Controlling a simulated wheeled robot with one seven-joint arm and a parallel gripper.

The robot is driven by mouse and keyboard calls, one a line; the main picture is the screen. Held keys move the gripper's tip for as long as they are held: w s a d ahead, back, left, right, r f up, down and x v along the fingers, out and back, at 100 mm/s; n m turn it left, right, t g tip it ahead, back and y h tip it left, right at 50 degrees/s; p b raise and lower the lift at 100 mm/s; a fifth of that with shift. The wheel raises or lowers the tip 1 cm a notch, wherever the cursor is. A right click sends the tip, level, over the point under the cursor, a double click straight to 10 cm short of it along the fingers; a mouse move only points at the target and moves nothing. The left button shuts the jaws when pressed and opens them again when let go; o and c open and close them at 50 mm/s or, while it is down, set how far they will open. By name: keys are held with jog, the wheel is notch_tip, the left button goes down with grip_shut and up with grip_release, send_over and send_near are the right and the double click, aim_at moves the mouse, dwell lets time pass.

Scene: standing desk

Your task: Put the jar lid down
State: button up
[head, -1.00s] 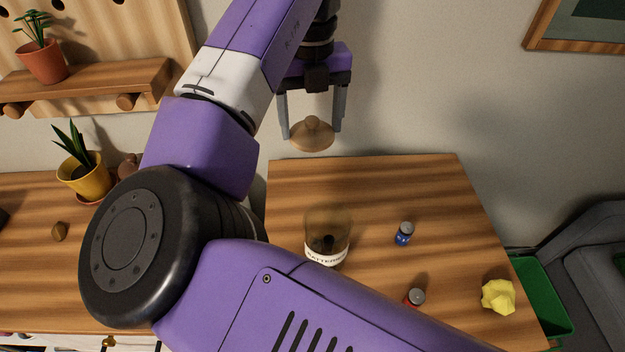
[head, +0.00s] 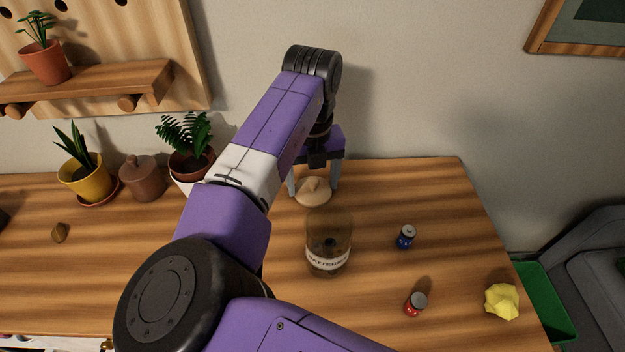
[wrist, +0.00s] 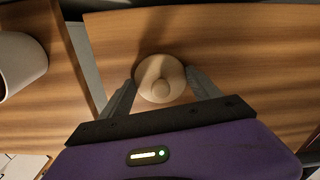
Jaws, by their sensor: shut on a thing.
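The wooden jar lid (head: 313,193) is round and pale with a knob on top. My gripper (head: 316,188) is shut on it, with one finger on each side. In the wrist view the lid (wrist: 160,79) sits level between the fingertips of my gripper (wrist: 162,88), over the desk top. It is at or close above the desk, behind the jar; I cannot tell whether it touches. The jar (head: 328,243), brownish and see-through with a white "BATTERIES" label, stands upright and open with something dark inside.
A blue battery (head: 405,237) and a red battery (head: 414,304) stand on the desk (head: 450,200) right of the jar. Yellow crumpled paper (head: 501,301) lies near the right edge, by a green bin (head: 543,300). Potted plants (head: 84,180) and a brown lidded pot (head: 142,178) stand at left.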

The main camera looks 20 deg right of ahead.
aim_at(313, 179)
jog(key=shift+f, duration=0.15)
jog(key=o, duration=1.3)
jog(key=shift+o, duration=0.2)
notch_tip(313, 179, up, 12)
jog(key=shift+r, duration=0.2)
